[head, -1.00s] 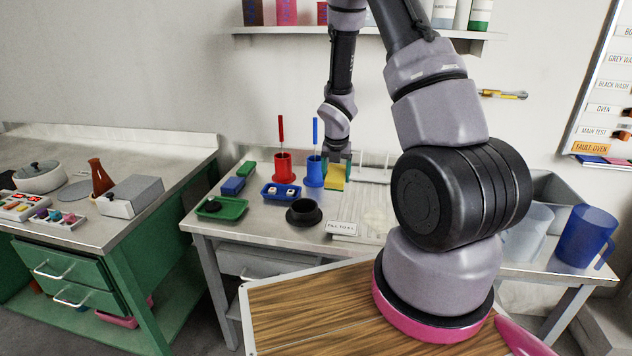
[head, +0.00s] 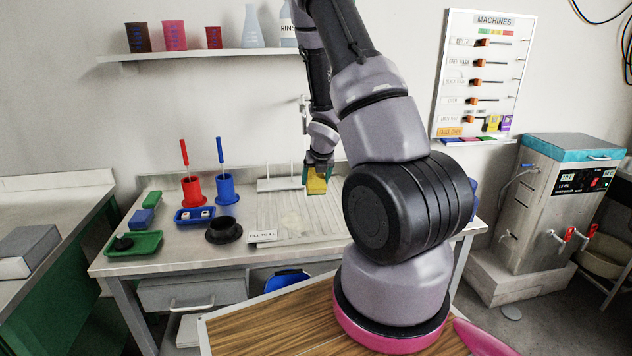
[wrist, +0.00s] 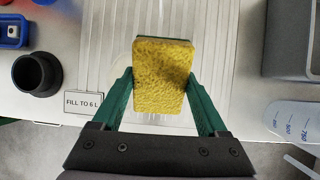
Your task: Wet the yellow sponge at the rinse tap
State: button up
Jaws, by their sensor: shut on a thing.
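The yellow sponge (head: 317,186) is between the fingers of my gripper (head: 318,176), over the ribbed draining area of the bench. In the wrist view the sponge (wrist: 163,77) fills the space between the two green fingers of my gripper (wrist: 161,95), which press on its sides. A darker layer shows along its far edge. A machine with red-handled taps (head: 564,237) stands on the right in the head view; I cannot tell whether one of these is the rinse tap.
A black round cup (head: 223,230), a "FILL TO 6 L" label (wrist: 84,102), a green tray (head: 134,243) and a blue tray (head: 194,216) sit left on the bench. Red (head: 192,190) and blue (head: 227,189) holders stand behind. In the wrist view, a grey basin (wrist: 291,40) and a clear jug (wrist: 292,122) are right.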

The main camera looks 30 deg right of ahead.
aim_at(312, 180)
jog(key=w+d+f, duration=0.2)
jog(key=w, duration=0.9)
jog(key=shift+w+f, duration=0.2)
jog(key=shift+w, duration=0.2)
jog(key=shift+s, duration=0.1)
dwell(0.3)
jog(key=shift+s+a, duration=0.25)
jog(key=shift+s, duration=1.05)
jog(key=shift+s+a, duration=0.2)
jog(key=shift+s, duration=1.05)
jog(key=shift+s+a, duration=0.25)
jog(key=shift+s, duration=1.05)
jog(key=shift+s+a+r, duration=0.25)
jog(key=shift+s+r, duration=0.75)
jog(key=shift+s, duration=0.25)
jog(key=shift+s+a+r, duration=0.2)
jog(key=shift+s+r, duration=0.8)
jog(key=shift+s, duration=0.2)
